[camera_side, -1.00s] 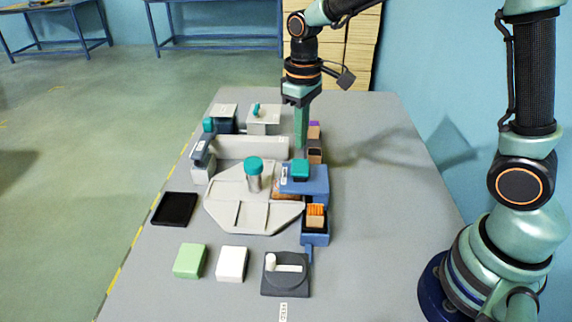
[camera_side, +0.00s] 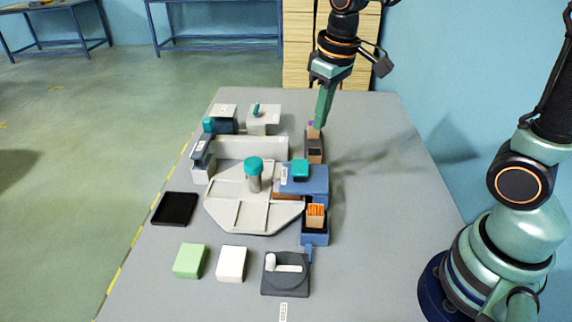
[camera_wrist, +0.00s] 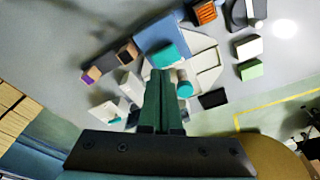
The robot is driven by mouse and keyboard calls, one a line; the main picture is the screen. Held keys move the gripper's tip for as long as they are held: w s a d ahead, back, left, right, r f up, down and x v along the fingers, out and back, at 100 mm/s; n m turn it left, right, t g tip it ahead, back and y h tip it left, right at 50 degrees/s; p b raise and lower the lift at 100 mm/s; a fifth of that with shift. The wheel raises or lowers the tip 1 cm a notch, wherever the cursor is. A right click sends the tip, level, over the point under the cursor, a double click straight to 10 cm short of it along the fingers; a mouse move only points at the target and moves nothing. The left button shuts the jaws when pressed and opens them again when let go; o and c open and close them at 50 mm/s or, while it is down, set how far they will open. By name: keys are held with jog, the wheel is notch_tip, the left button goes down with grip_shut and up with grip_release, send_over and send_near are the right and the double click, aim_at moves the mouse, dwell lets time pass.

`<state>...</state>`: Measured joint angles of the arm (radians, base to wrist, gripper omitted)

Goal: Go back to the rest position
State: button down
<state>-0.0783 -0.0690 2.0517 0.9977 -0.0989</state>
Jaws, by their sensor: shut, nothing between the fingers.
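My gripper (camera_side: 319,125) has green fingers and is shut and empty. In the side view it hangs in the air over the back right of the workstation, with its tip near a small brown block with a purple top (camera_side: 313,127). I cannot tell the exact gap between them. In the wrist view the closed fingers (camera_wrist: 160,75) point toward the workstation, with a clear view of the table beyond.
A pale tray (camera_side: 225,207) bears a teal-capped cylinder (camera_side: 254,175). A blue unit (camera_side: 308,184) stands beside it. Green (camera_side: 190,261) and white (camera_side: 232,264) blocks, a dark crank box (camera_side: 286,280) and a black tray (camera_side: 174,209) lie nearer.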

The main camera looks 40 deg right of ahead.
jog(key=s+d+r+m+t, duration=0.2)
jog(key=s+d+r+t, duration=0.1)
jog(key=s, duration=0.5)
jog(key=shift+r+t, duration=0.4)
dwell(0.5)
